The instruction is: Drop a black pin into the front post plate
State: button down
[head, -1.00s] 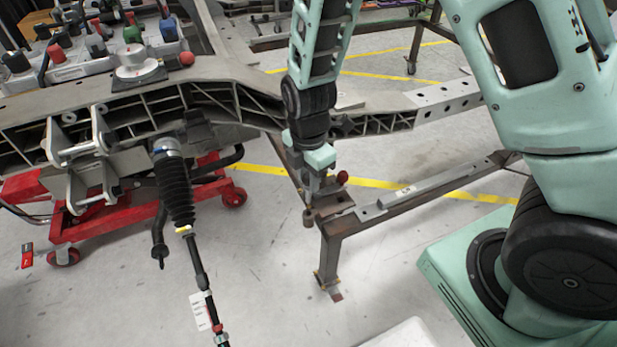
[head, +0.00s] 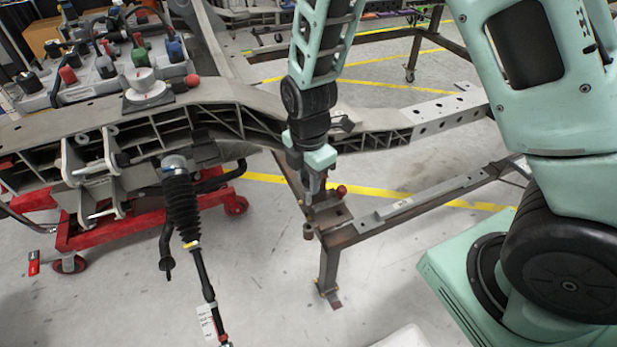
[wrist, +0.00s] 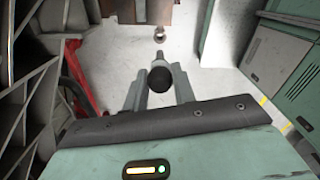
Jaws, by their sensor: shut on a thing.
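My gripper (head: 313,192) points down just above the front post plate (head: 333,214), a rusty brown plate on top of a steel frame's corner post. In the wrist view my gripper (wrist: 160,88) is shut on a black pin, whose round black head (wrist: 160,78) shows between the fingers with a grey shank beyond it. The rusty plate (wrist: 150,12) is at the top edge there, with a small ring (wrist: 160,34) at its near edge. The pin's tip appears clear of the plate, but the gap is hard to judge. A red-headed pin (head: 341,190) stands at the plate, right of my gripper.
The grey chassis rail (head: 235,105) runs close behind and left of my gripper. A red trolley (head: 130,225) and a hanging black shaft with a bellows (head: 182,205) are to the left. A tray of coloured knobs (head: 110,60) is at the back left. Floor in front is clear.

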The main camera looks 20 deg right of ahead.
jog(key=shift+r+p, duration=1.1)
jog(key=shift+r, duration=0.4)
jog(key=shift+f, duration=0.1)
